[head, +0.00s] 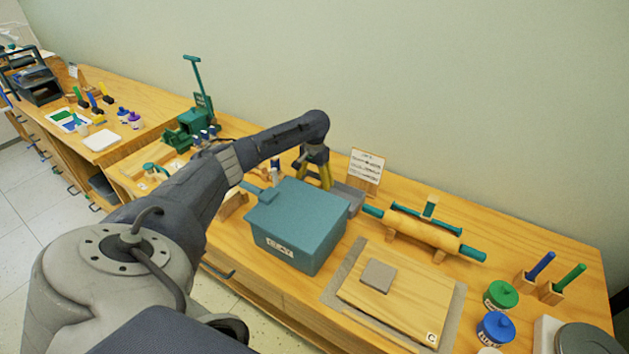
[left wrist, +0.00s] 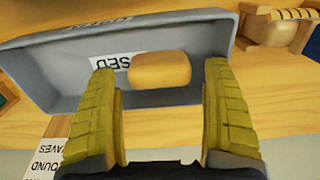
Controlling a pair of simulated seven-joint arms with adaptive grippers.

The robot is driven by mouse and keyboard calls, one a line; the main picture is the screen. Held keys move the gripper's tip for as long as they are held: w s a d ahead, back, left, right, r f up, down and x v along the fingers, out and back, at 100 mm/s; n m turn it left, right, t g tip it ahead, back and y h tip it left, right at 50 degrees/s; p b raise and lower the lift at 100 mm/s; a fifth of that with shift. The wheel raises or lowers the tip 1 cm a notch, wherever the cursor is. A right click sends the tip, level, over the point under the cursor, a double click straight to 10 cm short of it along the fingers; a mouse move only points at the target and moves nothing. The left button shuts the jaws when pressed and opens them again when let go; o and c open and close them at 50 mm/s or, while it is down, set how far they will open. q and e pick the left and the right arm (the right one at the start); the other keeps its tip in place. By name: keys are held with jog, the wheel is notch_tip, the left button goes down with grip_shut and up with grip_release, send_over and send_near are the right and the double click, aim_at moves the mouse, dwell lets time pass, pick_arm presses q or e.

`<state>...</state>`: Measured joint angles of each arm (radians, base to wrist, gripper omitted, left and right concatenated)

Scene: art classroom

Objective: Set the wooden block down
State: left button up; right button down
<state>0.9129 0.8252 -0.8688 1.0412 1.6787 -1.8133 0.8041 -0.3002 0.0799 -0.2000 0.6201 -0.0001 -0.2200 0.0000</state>
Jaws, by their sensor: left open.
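The wooden block (left wrist: 160,70), small with rounded edges, shows in the left wrist view at the grey tray (left wrist: 58,68), in front of a white label on it. It lies beyond and between the fingertips of my left gripper (head: 317,182), with gaps on both sides. The gripper is open and points down behind the teal clay box (head: 298,225) in the head view. The grey tray also shows there (head: 353,194), partly hidden by that box, and the block is hidden. My right gripper is not in view.
A sign card (head: 366,172) stands behind the tray. A rolling pin (head: 420,228) on a stand is to the right. A wooden board (head: 400,308) with a grey slab (head: 378,275) lies in front. Green (head: 500,295) and blue (head: 495,328) jars stand at the right.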

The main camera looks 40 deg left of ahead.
aim_at(314, 179)
pick_arm(q)
notch_tip(314, 179, up, 12)
jog(key=shift+r, duration=0.15)
dwell(0.5)
